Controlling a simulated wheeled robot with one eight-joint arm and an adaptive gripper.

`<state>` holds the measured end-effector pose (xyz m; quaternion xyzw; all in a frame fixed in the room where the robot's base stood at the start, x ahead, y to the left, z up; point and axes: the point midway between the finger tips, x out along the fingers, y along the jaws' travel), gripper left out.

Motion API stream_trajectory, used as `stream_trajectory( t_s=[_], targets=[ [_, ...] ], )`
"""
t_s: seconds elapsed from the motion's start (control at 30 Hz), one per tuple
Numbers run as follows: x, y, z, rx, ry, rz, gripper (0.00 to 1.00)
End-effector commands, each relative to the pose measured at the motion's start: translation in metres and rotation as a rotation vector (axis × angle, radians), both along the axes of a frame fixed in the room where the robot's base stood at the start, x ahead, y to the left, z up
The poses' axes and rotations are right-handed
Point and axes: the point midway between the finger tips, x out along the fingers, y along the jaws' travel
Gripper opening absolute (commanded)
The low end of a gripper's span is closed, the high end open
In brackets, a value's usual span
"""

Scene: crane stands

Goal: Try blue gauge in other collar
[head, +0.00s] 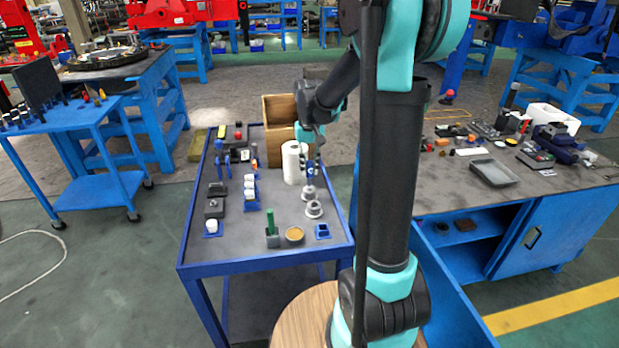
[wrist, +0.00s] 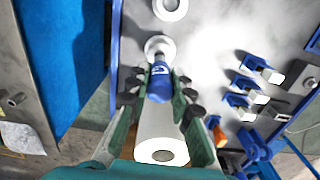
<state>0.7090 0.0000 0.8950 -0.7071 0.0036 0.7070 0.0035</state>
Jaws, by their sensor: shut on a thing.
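The blue gauge (wrist: 160,84) is between the fingers of my gripper (wrist: 160,96), which is shut on it; it also shows as a small blue piece in the head view (head: 309,179). Its pale lower end points at one grey collar (wrist: 153,43), which stands on the blue-framed table. I cannot tell whether the tip is inside that collar or just above it. The other collar (wrist: 170,7) is apart from the gauge, at the top of the wrist view. In the head view this collar (head: 314,210) is nearer the table's front edge, and its hole looks empty.
A white roll (head: 291,162) stands close beside my gripper, with a wooden box (head: 280,118) behind it. A green piece in a grey block (head: 272,236), a brown disc (head: 294,235) and a blue holder (head: 322,231) are at the front. Several small white-topped pieces stand left.

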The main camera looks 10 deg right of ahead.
Motion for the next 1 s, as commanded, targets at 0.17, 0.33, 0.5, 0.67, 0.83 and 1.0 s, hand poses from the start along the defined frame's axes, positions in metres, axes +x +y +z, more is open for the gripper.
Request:
stream_trajectory(
  t_s=[0.17,0.33,0.5,0.67,0.83,1.0],
  targets=[
    [0.0,0.0,0.008,0.0,0.0,0.0,0.0],
    [0.0,0.0,0.016,0.0,0.0,0.0,0.0],
    [0.0,0.0,0.023,0.0,0.0,0.0,0.0],
    [0.0,0.0,0.026,0.0,0.0,0.0,0.0],
    [0.0,0.0,0.026,0.0,0.0,0.0,0.0],
    [0.0,0.0,0.026,0.0,0.0,0.0,0.0]
  ],
)
